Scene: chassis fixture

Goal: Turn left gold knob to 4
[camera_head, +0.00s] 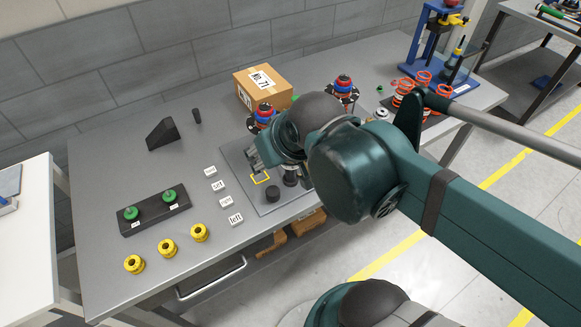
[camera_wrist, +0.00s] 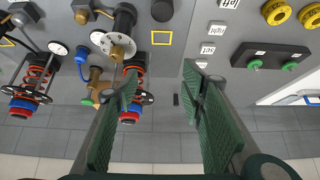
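A gold knob (camera_wrist: 118,46) in front of a silver disc shows in the wrist view, left of centre. Any numbers around the knobs are too small to read. My gripper (camera_wrist: 160,80) is open, its two green fingers wide apart with nothing between them. The gold knobs lie beyond the left finger in the picture, apart from it as far as I can tell. In the head view my gripper (camera_head: 258,157) is over the grey plate (camera_head: 274,204), and my arm hides most of the fixture there.
A dark box with green knobs (camera_head: 154,210), yellow rings (camera_head: 167,247), white labels (camera_head: 235,219), a black wedge (camera_head: 163,134) and a cardboard box (camera_head: 262,88) stand on the table.

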